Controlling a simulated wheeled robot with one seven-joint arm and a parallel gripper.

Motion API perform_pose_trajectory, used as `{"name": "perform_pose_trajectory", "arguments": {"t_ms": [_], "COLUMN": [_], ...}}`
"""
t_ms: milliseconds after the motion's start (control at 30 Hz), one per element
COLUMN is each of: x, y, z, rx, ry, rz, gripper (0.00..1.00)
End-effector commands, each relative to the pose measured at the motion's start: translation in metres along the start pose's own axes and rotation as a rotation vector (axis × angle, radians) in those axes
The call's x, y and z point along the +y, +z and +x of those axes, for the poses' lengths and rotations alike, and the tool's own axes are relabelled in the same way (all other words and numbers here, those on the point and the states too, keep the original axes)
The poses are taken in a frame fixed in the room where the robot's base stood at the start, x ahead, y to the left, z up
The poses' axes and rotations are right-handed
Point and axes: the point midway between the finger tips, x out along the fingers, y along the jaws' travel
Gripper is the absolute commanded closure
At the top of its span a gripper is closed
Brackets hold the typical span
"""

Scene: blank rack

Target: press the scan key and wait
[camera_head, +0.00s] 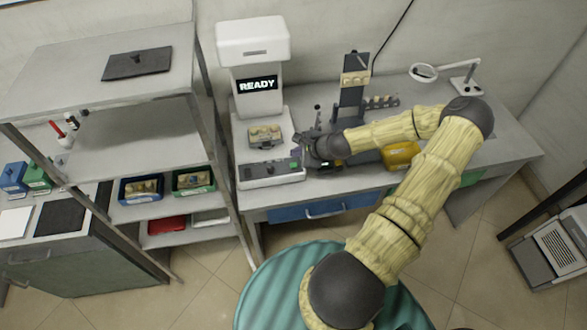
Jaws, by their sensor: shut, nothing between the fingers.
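A white scanner (228,45) stands at the back left of the bench, and its dark display (257,85) reads READY. A tan blank (265,136) sits on the scanner's bed. A dark key panel (262,170) runs along the front of the scanner's base. I cannot tell whether the fingertips touch a key. My gripper and wrist hide part of the bench behind them.
A dark upright machine (351,95) stands behind my wrist. A yellow object (400,154) lies under my forearm. A ring magnifier (424,72) stands at the back right. A metal rack (125,130) with small bins (193,181) stands left of the bench. The bench's right end is clear.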

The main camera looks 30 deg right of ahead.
Motion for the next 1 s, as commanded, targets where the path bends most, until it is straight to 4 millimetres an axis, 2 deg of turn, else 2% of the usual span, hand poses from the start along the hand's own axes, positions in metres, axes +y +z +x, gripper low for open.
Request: {"name": "perform_pose_trajectory", "arguments": {"t_ms": [100, 300, 1000], "x": [0.010, 0.017, 0.017], "y": [-0.010, -0.017, -0.017], "z": [0.014, 0.023, 0.024], "rx": [0.000, 0.001, 0.000], "ry": [0.000, 0.000, 0.000], "rz": [0.000, -0.001, 0.000], "gripper": [1.00, 1.00, 1.00]}}
